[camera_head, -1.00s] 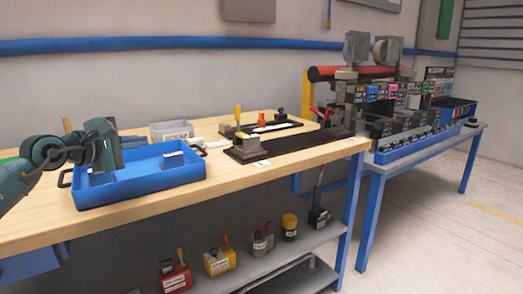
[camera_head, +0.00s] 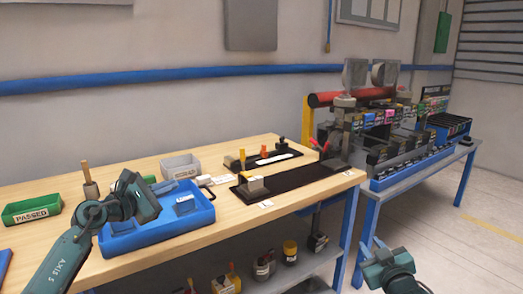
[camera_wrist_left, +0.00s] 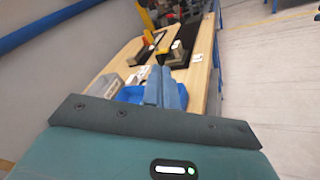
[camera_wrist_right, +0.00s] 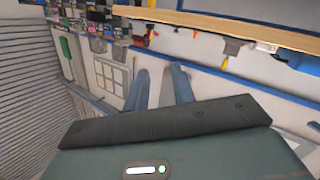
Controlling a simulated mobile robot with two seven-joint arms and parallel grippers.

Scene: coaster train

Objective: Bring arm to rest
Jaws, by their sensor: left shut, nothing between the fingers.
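My left gripper (camera_wrist_left: 164,88) is shut with nothing between its fingers, which lie together in the left wrist view. In the head view its arm reaches in from the lower left, with the hand in front of and above the left part of the blue tray (camera_head: 165,237). The tray shows beyond the fingers in the left wrist view. My right gripper (camera_head: 372,248) is at the lower right of the head view, in front of the bench's right end. Its two fingers (camera_wrist_right: 158,88) stand apart, with nothing between them.
A wooden workbench (camera_head: 238,216) holds a green PASSED bin (camera_head: 32,210), a grey bin (camera_head: 181,166) and a black fixture (camera_head: 292,178). Containers stand on its lower shelf. A second blue-framed table (camera_head: 430,163) with machinery stands at the right. Floor (camera_head: 450,235) is clear at the lower right.

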